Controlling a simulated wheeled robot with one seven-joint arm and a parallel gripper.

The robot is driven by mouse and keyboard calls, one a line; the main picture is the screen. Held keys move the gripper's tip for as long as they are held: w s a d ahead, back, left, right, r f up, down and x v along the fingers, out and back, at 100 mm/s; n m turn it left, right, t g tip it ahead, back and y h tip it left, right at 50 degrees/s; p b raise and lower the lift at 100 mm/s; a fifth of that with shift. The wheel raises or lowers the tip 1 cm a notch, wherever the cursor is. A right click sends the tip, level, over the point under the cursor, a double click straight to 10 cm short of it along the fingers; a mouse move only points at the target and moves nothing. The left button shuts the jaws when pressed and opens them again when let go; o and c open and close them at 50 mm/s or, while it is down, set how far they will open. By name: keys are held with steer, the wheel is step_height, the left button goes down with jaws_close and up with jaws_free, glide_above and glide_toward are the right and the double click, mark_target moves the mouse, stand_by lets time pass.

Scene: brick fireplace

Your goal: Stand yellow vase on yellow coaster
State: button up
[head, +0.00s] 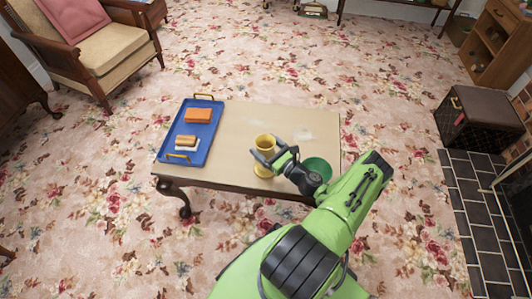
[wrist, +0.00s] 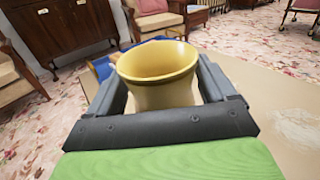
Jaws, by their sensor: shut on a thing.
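The yellow vase (head: 265,141) is upright near the front middle of the low table. In the wrist view its wide open rim and upper body (wrist: 158,78) fill the space between my fingers. My gripper (head: 267,157) is shut on the vase from the side, with one finger on each side of it. A yellow shape (head: 263,172) shows just below my gripper; I cannot tell whether it is the yellow coaster or the vase's foot. The vase's underside is hidden, so contact below it cannot be seen.
A blue tray (head: 211,134) with an orange block (head: 198,115) and a brown-and-white item (head: 186,143) is on the table's left. A green round dish (head: 318,168) is right of my gripper, partly behind my arm. The table's back middle (head: 240,120) is clear.

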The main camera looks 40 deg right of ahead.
steer(key=shift+f, duration=0.75)
steer(key=shift+r, duration=0.15)
